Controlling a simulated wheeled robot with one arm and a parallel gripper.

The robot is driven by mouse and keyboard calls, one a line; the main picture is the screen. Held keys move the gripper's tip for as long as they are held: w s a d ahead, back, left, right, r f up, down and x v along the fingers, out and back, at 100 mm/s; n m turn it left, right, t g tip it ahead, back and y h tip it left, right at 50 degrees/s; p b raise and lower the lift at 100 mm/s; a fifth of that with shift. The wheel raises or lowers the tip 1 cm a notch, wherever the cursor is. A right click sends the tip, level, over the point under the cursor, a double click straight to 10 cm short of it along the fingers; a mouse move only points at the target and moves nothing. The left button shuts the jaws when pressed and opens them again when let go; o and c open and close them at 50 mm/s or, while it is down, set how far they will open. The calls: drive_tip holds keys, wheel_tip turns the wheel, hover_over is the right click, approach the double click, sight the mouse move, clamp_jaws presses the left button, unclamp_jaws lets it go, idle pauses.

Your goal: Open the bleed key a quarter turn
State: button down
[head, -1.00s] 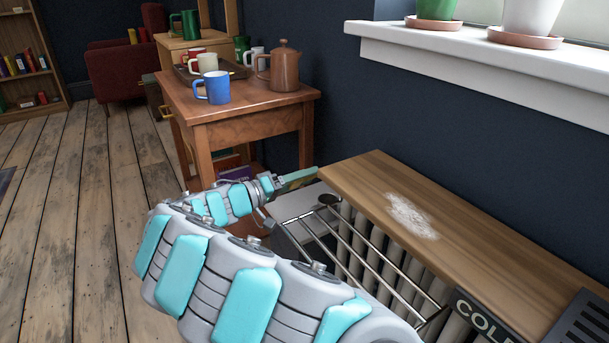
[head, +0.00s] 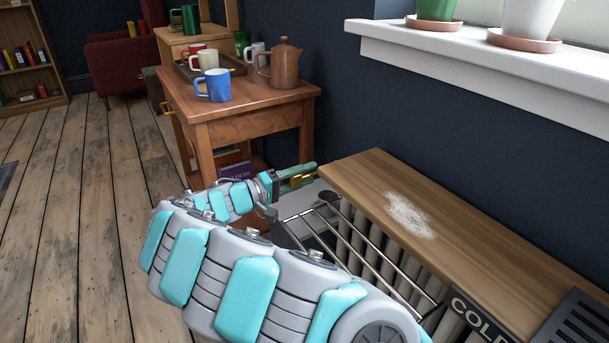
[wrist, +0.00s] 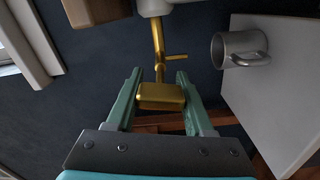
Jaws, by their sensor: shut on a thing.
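The brass bleed key (wrist: 160,97) is in the wrist view, its block-like handle between my two green fingers. Its thin bent stem, with a small side bar, runs up to a pale fitting (wrist: 165,6) at the end of the radiator (head: 358,235). My gripper (wrist: 159,84) is shut on the handle. In the head view my gripper (head: 300,178) is at the far end of the radiator, just beyond the wooden shelf's left corner, and a bit of brass shows between its fingers. How far the key is turned cannot be told.
A silver mug (wrist: 240,48) is close to the right of my gripper on a pale surface (wrist: 285,100). A wooden shelf (head: 455,235) covers the radiator, with a metal rack (head: 375,262) in front. A wooden table (head: 235,105) with mugs and a brown pot stands behind.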

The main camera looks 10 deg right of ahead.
drive_tip(key=shift+c, duration=1.4)
unclamp_jaws()
drive_tip(key=v, duration=0.8)
